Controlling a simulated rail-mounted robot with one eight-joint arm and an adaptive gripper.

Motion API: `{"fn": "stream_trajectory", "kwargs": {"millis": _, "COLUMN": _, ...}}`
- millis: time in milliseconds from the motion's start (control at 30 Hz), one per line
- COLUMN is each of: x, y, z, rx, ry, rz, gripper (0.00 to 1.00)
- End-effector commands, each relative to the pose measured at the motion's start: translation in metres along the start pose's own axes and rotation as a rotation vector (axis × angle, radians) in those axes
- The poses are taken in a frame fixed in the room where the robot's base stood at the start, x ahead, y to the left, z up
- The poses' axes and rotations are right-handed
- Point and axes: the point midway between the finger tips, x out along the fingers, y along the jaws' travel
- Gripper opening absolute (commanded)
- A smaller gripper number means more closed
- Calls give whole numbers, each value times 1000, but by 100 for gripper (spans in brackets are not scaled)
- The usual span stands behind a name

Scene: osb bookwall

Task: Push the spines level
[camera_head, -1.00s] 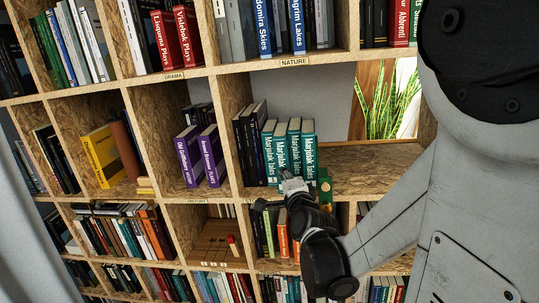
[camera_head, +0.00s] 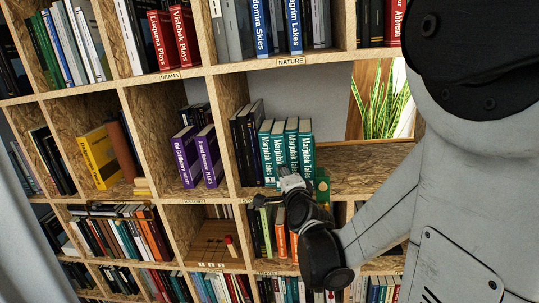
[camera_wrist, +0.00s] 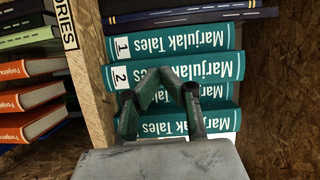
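Several teal Marjulak Tales books (camera_head: 292,150) stand side by side on the middle shelf, right of dark books. In the wrist view they look stacked because the view is turned. The volume 2 spine (camera_wrist: 205,73) looks larger and nearer than the volume 1 spine (camera_wrist: 200,42). The spine below volume 2 (camera_wrist: 218,91) looks set back, and the lowest teal spine (camera_wrist: 222,122) comes forward again. In the head view, my gripper (camera_head: 290,183) is low before the teal row.
Dark books (camera_head: 243,142) stand left of the teal row. The shelf right of it (camera_head: 365,170) is mostly bare, near a plant (camera_head: 385,108).

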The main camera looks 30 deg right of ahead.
Motion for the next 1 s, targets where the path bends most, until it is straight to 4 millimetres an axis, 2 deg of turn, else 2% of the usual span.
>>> {"fn": "stream_trajectory", "kwargs": {"millis": 1000, "x": 17, "y": 0, "z": -6, "rx": 0, "ry": 1, "rz": 0, "gripper": 0}}
